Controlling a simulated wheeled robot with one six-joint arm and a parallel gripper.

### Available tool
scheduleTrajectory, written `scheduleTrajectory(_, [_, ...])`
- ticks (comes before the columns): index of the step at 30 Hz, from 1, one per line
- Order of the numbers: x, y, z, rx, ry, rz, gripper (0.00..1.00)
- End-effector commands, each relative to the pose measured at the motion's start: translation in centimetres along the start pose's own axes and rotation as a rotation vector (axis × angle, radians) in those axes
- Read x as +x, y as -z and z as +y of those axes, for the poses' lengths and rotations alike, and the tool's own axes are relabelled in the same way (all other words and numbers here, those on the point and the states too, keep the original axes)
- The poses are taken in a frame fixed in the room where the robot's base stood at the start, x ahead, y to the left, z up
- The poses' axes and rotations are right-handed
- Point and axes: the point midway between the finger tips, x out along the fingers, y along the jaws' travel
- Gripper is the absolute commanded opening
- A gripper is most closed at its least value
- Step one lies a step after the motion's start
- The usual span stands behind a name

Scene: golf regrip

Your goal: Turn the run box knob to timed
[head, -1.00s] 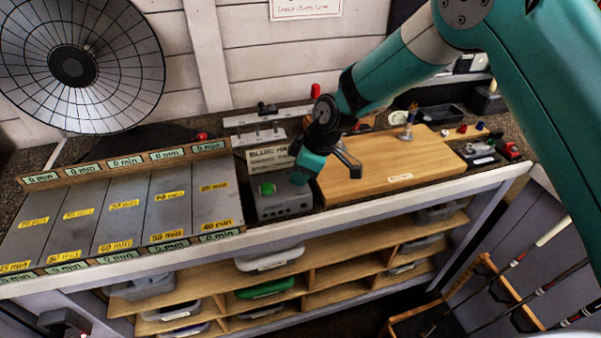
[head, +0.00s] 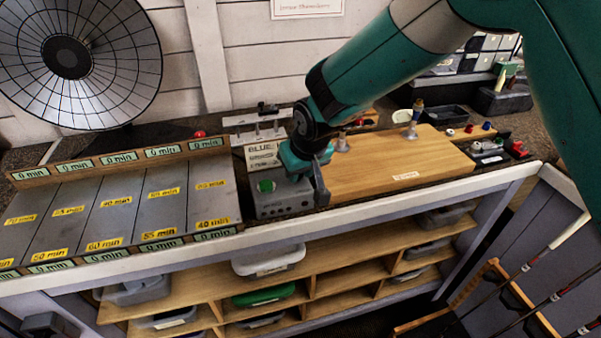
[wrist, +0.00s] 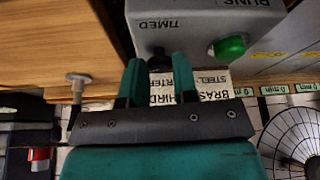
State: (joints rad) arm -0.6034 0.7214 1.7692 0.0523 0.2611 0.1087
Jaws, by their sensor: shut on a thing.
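The grey run box (head: 280,206) stands at the bench's front edge, between the minute-marked panel and the wooden board. Its green button (head: 266,186) faces up and also shows in the wrist view (wrist: 229,46). My gripper (head: 306,178) is down at the box's right part. In the wrist view my gripper (wrist: 157,74) has its two fingers on either side of the dark knob (wrist: 158,56), shut on it. The knob is mostly hidden between the fingers, so its pointer cannot be read. The word TIMED shows on the box near the knob, with RUNS farther along.
A wooden board (head: 400,165) with metal posts lies close to the right. The grey panel with yellow minute labels (head: 125,205) lies to the left. A printed sign (head: 262,158) stands behind the box. Shelves with bins are below the bench.

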Motion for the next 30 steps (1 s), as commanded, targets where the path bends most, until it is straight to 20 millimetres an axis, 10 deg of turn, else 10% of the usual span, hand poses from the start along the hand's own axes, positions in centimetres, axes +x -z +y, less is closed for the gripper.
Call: scheduleTrajectory(30, [0.20,0.46,-0.66,0.893,-0.367,0.005,0.04])
